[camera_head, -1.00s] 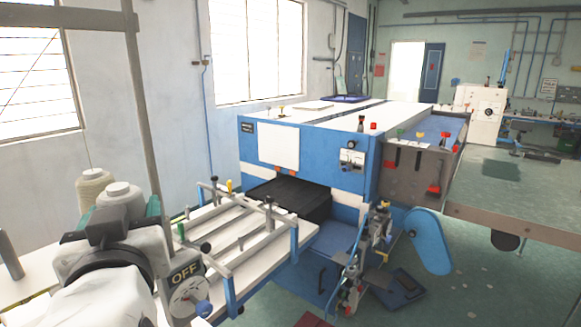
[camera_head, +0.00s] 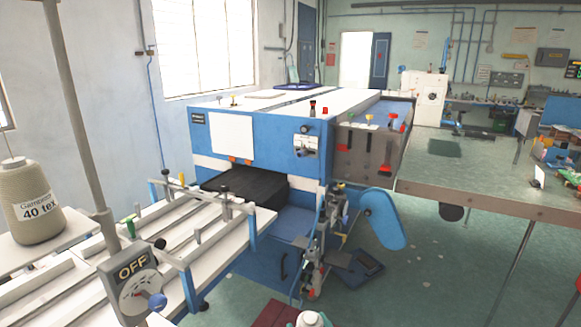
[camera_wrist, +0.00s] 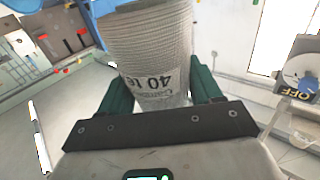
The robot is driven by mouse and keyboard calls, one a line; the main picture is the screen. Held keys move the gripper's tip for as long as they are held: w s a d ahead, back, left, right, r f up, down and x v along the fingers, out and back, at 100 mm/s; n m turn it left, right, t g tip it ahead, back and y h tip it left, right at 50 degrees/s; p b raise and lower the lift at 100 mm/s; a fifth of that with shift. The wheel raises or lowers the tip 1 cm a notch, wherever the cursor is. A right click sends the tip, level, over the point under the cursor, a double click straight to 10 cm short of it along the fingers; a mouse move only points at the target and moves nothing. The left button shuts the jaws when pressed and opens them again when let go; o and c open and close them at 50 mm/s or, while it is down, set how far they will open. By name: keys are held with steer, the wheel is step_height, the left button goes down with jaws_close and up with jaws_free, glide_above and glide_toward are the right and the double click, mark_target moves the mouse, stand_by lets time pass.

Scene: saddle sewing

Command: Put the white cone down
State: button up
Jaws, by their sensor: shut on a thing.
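The white cone (camera_wrist: 150,45) fills the upper middle of the wrist view, with its 40 tex label upside down. My gripper (camera_wrist: 161,85) is shut on it, one green finger on each side. In the head view only the pale top of the held white cone (camera_head: 311,319) shows at the bottom edge, with a bit of green finger beside it. The rest of the cone and gripper is out of that view. A second, cream cone (camera_head: 37,205) marked 40 tex stands upright on a white surface at the far left, apart from my gripper.
A machine control box (camera_head: 137,285) marked OFF stands at the lower left on a grey post. A white slatted rack (camera_head: 85,255) leads to a blue and white machine (camera_head: 255,130). A long grey table (camera_head: 470,180) runs at the right.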

steer(key=s+d+f+m+t+h+b, duration=0.1)
steer(key=s+d+f+m+h, duration=0.3)
steer(key=s+d+f, duration=1)
step_height(320, 180, down, 4)
steer(key=shift+d+f+h, duration=0.15)
steer(key=shift+d+h, duration=0.7)
steer(key=shift+h, duration=0.35)
